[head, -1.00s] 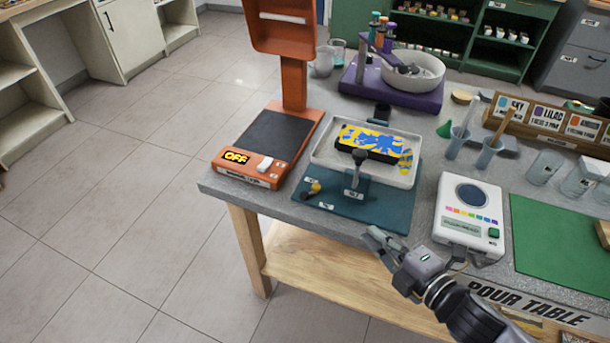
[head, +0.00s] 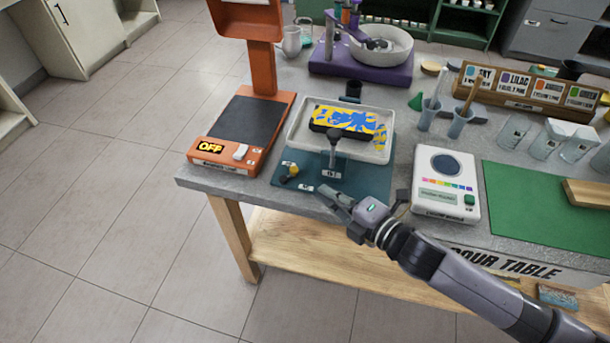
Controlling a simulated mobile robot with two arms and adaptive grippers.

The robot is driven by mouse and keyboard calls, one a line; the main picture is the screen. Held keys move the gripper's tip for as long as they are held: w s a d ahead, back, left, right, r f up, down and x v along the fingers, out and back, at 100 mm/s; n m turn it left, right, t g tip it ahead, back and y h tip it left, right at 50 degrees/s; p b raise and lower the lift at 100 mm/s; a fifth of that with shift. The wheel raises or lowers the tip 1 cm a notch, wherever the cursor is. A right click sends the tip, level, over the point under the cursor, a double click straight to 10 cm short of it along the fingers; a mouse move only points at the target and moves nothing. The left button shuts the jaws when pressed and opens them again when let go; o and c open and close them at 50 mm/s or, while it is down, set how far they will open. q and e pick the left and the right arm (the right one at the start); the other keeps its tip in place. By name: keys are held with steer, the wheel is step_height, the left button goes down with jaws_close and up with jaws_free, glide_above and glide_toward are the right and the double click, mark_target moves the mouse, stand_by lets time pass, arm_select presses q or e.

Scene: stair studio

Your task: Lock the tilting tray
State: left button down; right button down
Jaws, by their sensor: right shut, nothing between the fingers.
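The tilting tray (head: 296,130) is white and shallow, on a teal base plate (head: 280,183) on the grey table. A dark block with a blue and yellow painted top (head: 347,119) lies in it. A lever with a dark ball knob (head: 333,136) stands upright at the tray's front. A small yellow knob (head: 290,170) sits at the base's front left, with small labels nearby. My right gripper (head: 325,191) is shut and empty, over the base's front edge, right of the yellow knob and apart from it. My left gripper is not in view.
An orange stand with an OFF display (head: 210,147) is left of the base. A white device (head: 445,205) and a green mat (head: 540,215) are to the right. A purple turntable stand (head: 365,62) is behind. Cups and beakers fill the back right.

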mark_target(306, 184)
steer(key=x, duration=0.8)
steer(key=shift+p, duration=0.35)
steer(key=shift+w+d+r+p, duration=0.15)
steer(key=shift+w+p, duration=0.1)
steer(key=shift+p, duration=0.15)
